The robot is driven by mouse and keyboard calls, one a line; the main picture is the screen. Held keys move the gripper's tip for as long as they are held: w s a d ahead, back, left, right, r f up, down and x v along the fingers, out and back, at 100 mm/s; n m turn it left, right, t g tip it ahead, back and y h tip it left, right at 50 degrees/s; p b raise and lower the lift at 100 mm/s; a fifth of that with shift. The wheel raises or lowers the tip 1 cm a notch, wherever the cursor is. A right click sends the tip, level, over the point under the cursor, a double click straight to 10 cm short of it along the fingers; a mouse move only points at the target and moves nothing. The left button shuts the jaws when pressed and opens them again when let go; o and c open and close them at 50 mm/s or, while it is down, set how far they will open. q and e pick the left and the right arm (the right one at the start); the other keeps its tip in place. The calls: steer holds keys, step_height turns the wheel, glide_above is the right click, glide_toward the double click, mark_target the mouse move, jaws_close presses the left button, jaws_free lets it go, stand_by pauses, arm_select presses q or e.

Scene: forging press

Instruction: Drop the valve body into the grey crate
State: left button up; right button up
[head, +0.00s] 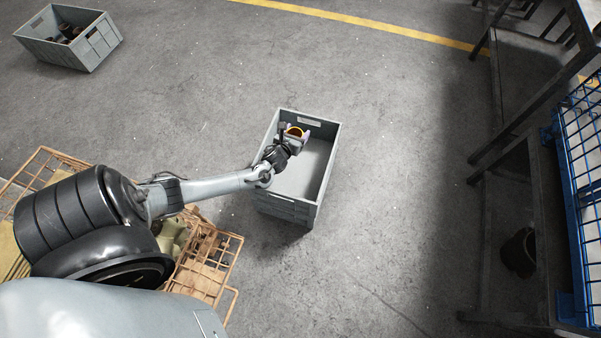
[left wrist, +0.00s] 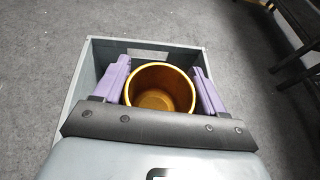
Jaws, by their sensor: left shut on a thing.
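The valve body (left wrist: 160,88) shows in the left wrist view as an open, round, golden-brown cup shape between two purple fingers. My left gripper (head: 297,134) is shut on it, with a finger on each side. In the head view the valve body is a small orange-rimmed ring (head: 295,131) over the far part of the grey crate (head: 322,185). The crate stands on the floor, and its visible inside is bare. Its rim also shows around the gripper in the left wrist view (left wrist: 83,80). The exact height above the crate floor is hard to tell. My right gripper is out of view.
Another grey crate (head: 90,45) with dark parts in it stands at the upper left. A rusty wire basket (head: 213,262) is below my left arm. Dark metal framing (head: 535,130) and a blue mesh rack (head: 577,180) line the right side. Floor around the crate is clear.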

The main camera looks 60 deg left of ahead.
arm_select(q)
steer(key=shift+s+a+f+b, duration=0.25)
steer(key=shift+a+f, duration=0.05)
steer(key=shift+f, duration=0.2)
steer(key=shift+s+a+f+b, duration=0.25)
steer(key=shift+a+f, duration=0.05)
steer(key=shift+f, duration=0.2)
step_height(320, 180, down, 6)
steer(key=b, duration=0.7)
steer(key=shift+r, duration=0.15)
steer(key=o, duration=1.4)
steer(key=shift+o, duration=0.2)
steer(key=p+v, duration=0.7)
steer(key=v, duration=0.3)
steer(key=shift+s+d, duration=0.25)
steer(key=shift+d, duration=0.1)
